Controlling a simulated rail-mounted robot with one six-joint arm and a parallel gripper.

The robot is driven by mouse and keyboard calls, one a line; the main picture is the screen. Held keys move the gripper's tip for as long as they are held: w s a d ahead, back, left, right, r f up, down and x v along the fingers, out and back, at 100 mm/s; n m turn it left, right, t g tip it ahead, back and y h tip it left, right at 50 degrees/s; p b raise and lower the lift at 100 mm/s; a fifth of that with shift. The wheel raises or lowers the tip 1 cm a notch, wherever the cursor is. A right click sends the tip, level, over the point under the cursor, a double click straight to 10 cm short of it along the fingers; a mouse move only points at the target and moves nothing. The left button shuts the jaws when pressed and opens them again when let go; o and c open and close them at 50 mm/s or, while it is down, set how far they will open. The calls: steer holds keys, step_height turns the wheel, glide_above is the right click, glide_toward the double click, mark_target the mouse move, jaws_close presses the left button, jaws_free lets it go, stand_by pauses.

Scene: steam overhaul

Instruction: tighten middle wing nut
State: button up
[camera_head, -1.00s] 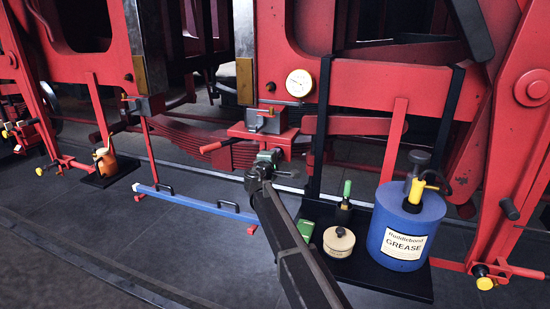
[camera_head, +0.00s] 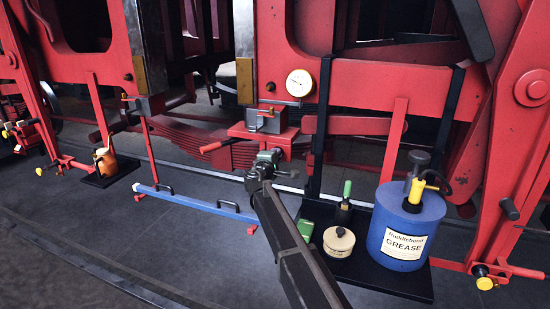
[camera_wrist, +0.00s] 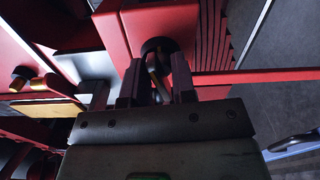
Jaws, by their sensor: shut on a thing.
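My gripper (camera_wrist: 156,64) is shut on a metal wing nut (camera_wrist: 154,77) in the wrist view. The two dark fingers stand on either side of it. The nut sits in front of a dark round part on the end of a red block (camera_wrist: 165,25). In the head view my gripper (camera_head: 268,158) is below the red bracket with the small vice. My wrist hides the nut there. I cannot tell from these frames which nut of a row it is.
A blue grease drum (camera_head: 405,230), a round tin (camera_head: 339,243) and a green-topped bottle (camera_head: 345,205) stand on a black shelf right of my arm. A blue bar (camera_head: 195,203) lies left.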

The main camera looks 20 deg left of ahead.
steer(key=shift+w, duration=0.1)
steer(key=o, duration=0.6)
